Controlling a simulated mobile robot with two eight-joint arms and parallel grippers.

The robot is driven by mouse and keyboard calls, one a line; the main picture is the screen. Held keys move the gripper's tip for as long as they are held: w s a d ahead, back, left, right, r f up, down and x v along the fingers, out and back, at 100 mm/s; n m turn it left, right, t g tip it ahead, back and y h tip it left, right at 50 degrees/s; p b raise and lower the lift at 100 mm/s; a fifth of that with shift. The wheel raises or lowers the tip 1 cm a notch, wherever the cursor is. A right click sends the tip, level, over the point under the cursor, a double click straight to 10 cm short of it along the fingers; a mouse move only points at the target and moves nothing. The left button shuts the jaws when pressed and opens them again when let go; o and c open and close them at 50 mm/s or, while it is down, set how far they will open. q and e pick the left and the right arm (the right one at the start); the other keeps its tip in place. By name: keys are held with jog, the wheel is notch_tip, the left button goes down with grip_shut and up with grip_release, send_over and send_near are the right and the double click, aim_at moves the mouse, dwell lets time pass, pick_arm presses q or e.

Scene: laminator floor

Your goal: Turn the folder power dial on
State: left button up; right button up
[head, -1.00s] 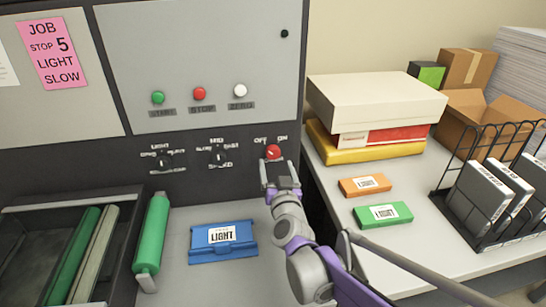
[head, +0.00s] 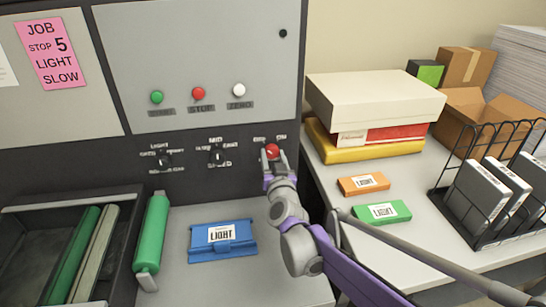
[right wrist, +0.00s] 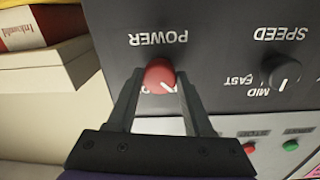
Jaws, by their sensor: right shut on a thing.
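The red power dial (head: 272,151) sits on the dark panel strip, at the right end of the row of dials. My right gripper (head: 273,158) reaches up to it from below and is shut on it. In the right wrist view, which shows the panel upside down, the red dial (right wrist: 159,75) is between the two fingertips. Its white pointer mark points to the lower right there. The word POWER is readable above it in that view, and the fingers mostly hide the on/off lettering. My left gripper is not in view.
Two black dials, one of them the speed dial (head: 217,156), are left of the red one. Green, red and white buttons sit above. A blue LIGHT piece (head: 222,252) lies below. Boxes, an orange block (head: 364,184) and a green block (head: 383,212) lie right.

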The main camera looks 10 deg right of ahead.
grip_shut()
jog(key=shift+m, duration=0.4)
jog(key=m, duration=0.3)
jog(key=shift+m, duration=0.4)
jog(key=m+p, duration=0.1)
jog(key=m, duration=0.3)
jog(key=shift+r, duration=0.15)
jog(key=m+p, duration=0.1)
jog(key=m, duration=0.3)
jog(key=shift+m+p, duration=0.4)
pick_arm(q)
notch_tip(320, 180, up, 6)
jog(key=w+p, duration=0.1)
jog(key=p, duration=0.1)
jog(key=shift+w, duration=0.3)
pick_arm(e)
jog(key=shift+m+y, duration=0.3)
jog(key=shift+m, duration=1.8)
